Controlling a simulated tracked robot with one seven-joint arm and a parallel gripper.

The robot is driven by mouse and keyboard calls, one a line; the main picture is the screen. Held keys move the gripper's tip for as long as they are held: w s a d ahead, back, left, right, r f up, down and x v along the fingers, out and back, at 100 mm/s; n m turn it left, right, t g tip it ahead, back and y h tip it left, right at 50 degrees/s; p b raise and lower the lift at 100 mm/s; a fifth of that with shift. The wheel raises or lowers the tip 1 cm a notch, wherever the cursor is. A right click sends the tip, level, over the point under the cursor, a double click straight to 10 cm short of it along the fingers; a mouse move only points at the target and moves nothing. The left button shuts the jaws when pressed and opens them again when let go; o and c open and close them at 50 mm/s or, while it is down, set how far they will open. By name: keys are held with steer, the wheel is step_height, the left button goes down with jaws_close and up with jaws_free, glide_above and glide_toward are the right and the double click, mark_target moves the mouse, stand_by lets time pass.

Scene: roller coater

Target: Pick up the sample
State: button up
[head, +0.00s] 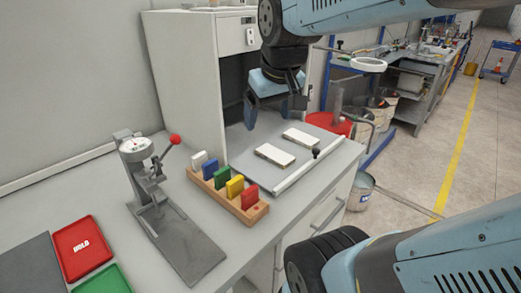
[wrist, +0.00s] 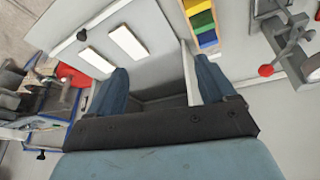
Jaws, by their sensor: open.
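Two white rectangular plates that could be the sample lie flat on the grey coater bed (head: 245,150). The nearer plate (head: 275,154) and the farther plate (head: 300,138) lie side by side with a gap between them. My gripper (head: 274,108) is open and empty above the bed, pointing down, up and left of the plates in the head view. In the wrist view, both fingers of my gripper (wrist: 162,80) are apart with nothing between them. One plate (wrist: 128,41) and the other plate (wrist: 97,59) lie beyond the left finger.
A wooden rack (head: 230,198) holds several coloured blocks left of the bed. A lever press with a red knob (head: 175,139) stands farther left, near a red tray (head: 83,247). The tall white cabinet (head: 185,75) rises behind my gripper. A bar with a black knob (head: 316,153) edges the bed.

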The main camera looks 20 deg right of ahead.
steer(key=shift+o, duration=0.7)
steer(key=w+d+f+n+g, duration=0.1)
steer(key=w+d, duration=0.3)
steer(key=w, duration=0.4)
steer(key=shift+w+d+f+n+g, duration=0.15)
steer(key=shift+w+f+n+g, duration=0.2)
steer(key=shift+f+g, duration=0.4)
steer(key=n+g, duration=0.2)
glide_above(275, 153)
step_height(275, 153, down, 7)
step_height(275, 153, down, 13)
steer(key=shift+f, duration=0.1)
steer(key=c, duration=1.2)
